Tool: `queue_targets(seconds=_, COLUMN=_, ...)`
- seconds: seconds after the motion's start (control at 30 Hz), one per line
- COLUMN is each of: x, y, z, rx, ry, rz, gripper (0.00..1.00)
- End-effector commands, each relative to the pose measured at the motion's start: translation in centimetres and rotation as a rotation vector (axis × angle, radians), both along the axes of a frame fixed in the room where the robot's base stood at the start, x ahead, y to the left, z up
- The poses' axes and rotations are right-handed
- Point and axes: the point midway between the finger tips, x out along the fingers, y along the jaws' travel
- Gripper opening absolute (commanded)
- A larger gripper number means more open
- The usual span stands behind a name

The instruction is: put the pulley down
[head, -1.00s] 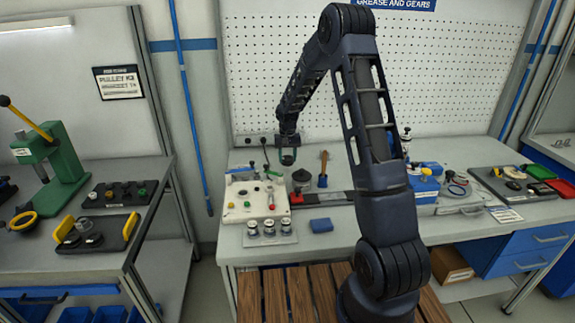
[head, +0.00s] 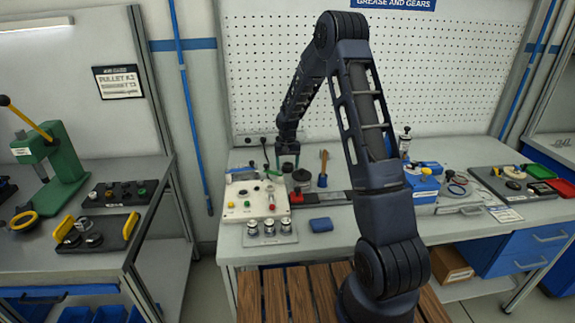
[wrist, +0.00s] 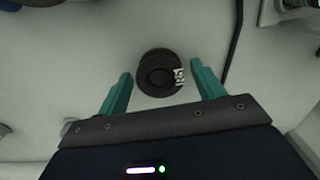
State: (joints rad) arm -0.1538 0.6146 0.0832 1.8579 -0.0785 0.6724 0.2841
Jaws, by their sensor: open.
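The pulley (wrist: 158,73) is a dark round piece with a white printed label on its right side. In the wrist view it shows over a pale surface, between the fingertips. My gripper (wrist: 158,72) is open, one green finger to the left of the pulley and one to the right, with a gap on both sides. In the head view my gripper (head: 287,160) is over the back right part of the off-white fixture plate (head: 238,212). The pulley is too small to make out in the head view.
A dark pot (head: 302,180) and a wooden-handled tool (head: 323,168) stand close to the right of my gripper. Several metal jars (head: 269,228) and a blue block (head: 321,225) are at the front. A blue box (head: 422,186) is farther right. A dark cable (wrist: 234,45) runs beside the right finger.

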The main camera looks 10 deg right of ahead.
Motion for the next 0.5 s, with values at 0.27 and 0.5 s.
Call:
queue_targets(seconds=0.27, x=0.1, y=0.0, z=1.4, rx=0.0, ry=-0.003, rz=0.0, gripper=0.68)
queue_targets(seconds=0.5, x=0.1, y=0.0, z=5.8, rx=0.0, ry=-0.004, rz=0.001, gripper=0.68)
